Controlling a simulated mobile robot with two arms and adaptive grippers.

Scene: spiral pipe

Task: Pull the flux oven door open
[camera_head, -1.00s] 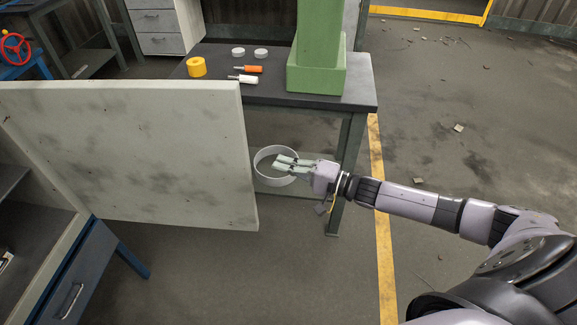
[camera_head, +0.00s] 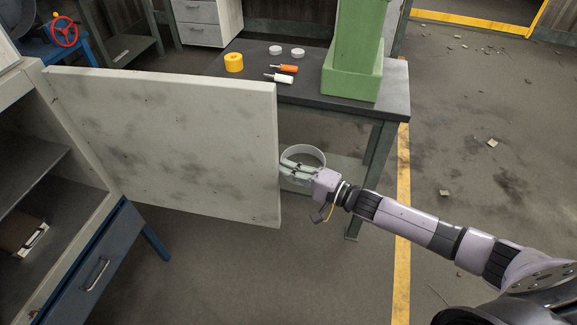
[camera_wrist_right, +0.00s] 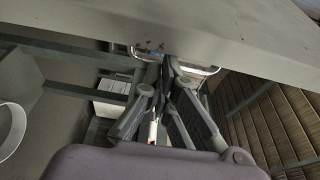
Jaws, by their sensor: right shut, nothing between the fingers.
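The oven door (camera_head: 165,145) is a pale, stained panel. It stands swung wide open from the oven cabinet (camera_head: 60,120) at the left, whose shelved inside shows. My right gripper (camera_head: 286,170) is at the door's free right edge, with its fingers shut and empty. Its fingertips appear to overlap or lie right beside that edge; I cannot tell whether they touch it. In the right wrist view the fingers (camera_wrist_right: 166,72) point up towards a stained grey panel (camera_wrist_right: 200,25), seemingly the door, across the top. My left gripper is not in view.
A dark table (camera_head: 300,92) with a green column (camera_head: 355,60), a yellow roll (camera_head: 234,62) and small tools stands behind the door. A white ring-shaped container (camera_head: 312,152) is on its lower shelf.

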